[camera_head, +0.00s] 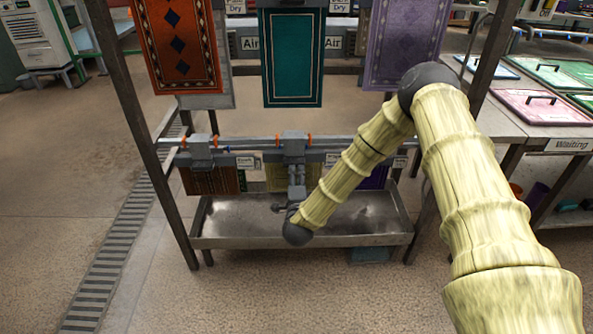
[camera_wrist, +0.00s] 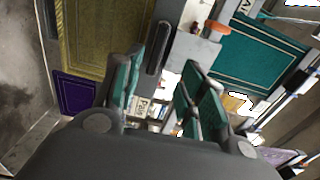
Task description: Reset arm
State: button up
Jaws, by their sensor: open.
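My arm, in pale ribbed sleeves, comes in from the right of the head view, bends at a dark elbow and runs down to a dark wrist over the metal trough (camera_head: 240,240). My gripper (camera_head: 296,178) is beyond the wrist, in front of the lower rail. In the wrist view my gripper (camera_wrist: 160,92) has its two green-sided fingers apart, with nothing seen held between them. A yellow rug (camera_wrist: 90,35) and a purple rug (camera_wrist: 75,93) are to the left there, and a teal rug (camera_wrist: 262,60) to the right.
A rack frame (camera_head: 140,130) stands around my gripper. Rust (camera_head: 180,55), teal (camera_head: 292,60) and purple (camera_head: 403,45) rugs hang above. The lower rail (camera_head: 235,143) carries grey brackets. A table with a "Waiting" label (camera_head: 568,145) is right.

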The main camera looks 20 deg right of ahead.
jog(key=s+a+f+n+g+y, duration=0.3)
jog(key=s+a+f+n, duration=0.15)
jog(key=s+f, duration=0.5)
jog(key=s+a+f+n+g+y, duration=0.35)
jog(key=s+f+n, duration=0.25)
jog(key=s, duration=0.6)
jog(key=s+d+f+n+g, duration=0.1)
jog(key=s+f+n+g, duration=0.25)
jog(key=s, duration=0.55)
jog(key=s+d+f+n+g, duration=0.1)
jog(key=s+f+n+g, duration=0.25)
jog(key=s, duration=0.45)
jog(key=s+d+n+g+h, duration=0.1)
jog(key=s+d+n+g, duration=0.3)
jog(key=s, duration=1)
notch_tip(320, 180, up, 17)
jog(key=p, duration=1.6)
jog(key=shift+f, duration=0.15)
jog(key=shift+m, duration=0.25)
